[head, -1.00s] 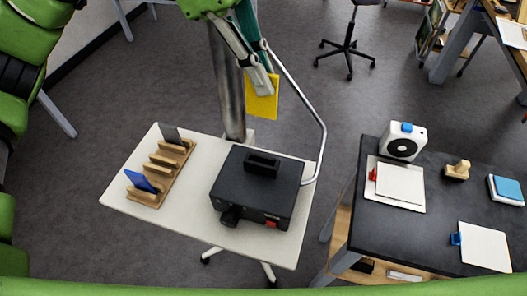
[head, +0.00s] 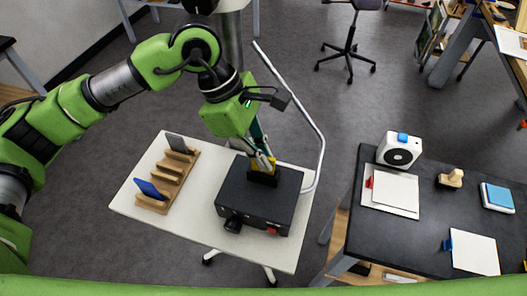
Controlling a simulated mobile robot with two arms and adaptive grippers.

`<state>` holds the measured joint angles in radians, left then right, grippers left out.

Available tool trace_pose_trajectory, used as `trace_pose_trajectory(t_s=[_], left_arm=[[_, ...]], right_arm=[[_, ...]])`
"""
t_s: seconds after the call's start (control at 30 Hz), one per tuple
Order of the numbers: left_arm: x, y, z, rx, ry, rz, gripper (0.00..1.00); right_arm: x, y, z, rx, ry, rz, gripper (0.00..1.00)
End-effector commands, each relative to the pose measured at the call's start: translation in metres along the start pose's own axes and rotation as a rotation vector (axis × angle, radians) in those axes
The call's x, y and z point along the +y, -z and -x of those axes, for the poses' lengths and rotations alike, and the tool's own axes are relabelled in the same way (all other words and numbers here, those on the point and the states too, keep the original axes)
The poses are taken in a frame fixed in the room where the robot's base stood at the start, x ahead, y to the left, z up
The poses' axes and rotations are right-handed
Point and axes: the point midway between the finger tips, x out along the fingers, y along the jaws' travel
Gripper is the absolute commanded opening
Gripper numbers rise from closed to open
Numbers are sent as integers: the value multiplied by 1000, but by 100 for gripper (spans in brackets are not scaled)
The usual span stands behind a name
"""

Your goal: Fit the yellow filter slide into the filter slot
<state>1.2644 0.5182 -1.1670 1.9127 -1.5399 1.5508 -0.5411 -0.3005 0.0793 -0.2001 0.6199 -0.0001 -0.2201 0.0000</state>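The yellow filter slide (head: 264,163) shows as a small patch between the fingers of my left gripper (head: 262,158), which is shut on it. The gripper points down over the back of the black projector box (head: 250,203). The slide's lower edge meets the raised filter slot (head: 262,179) on top of the box. I cannot tell whether it is inside the slot or just above or behind it. Much of the slide is hidden by the fingers and the slot. My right gripper is not in view.
A wooden rack (head: 163,188) on the white cart (head: 135,183) holds a blue slide (head: 149,189) and a dark grey slide (head: 176,143). A curved metal rail (head: 314,122) rises at the cart's right. A dark table (head: 410,235) with several items stands right.

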Motion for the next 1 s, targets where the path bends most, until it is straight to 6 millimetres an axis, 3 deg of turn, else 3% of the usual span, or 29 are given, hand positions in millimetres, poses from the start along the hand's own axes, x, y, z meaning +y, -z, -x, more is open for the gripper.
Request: trace_pose_trajectory(t_s=[0.3,0.4,0.87,1.0], left_arm=[[0,2,-4,0,-1,0,0],[0,1,-2,0,0,1,22],[1,-1,4,0,-2,1,22],[2,1,26,-1,-6,1,22]], right_arm=[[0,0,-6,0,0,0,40],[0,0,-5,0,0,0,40],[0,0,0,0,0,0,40],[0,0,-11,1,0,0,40]])
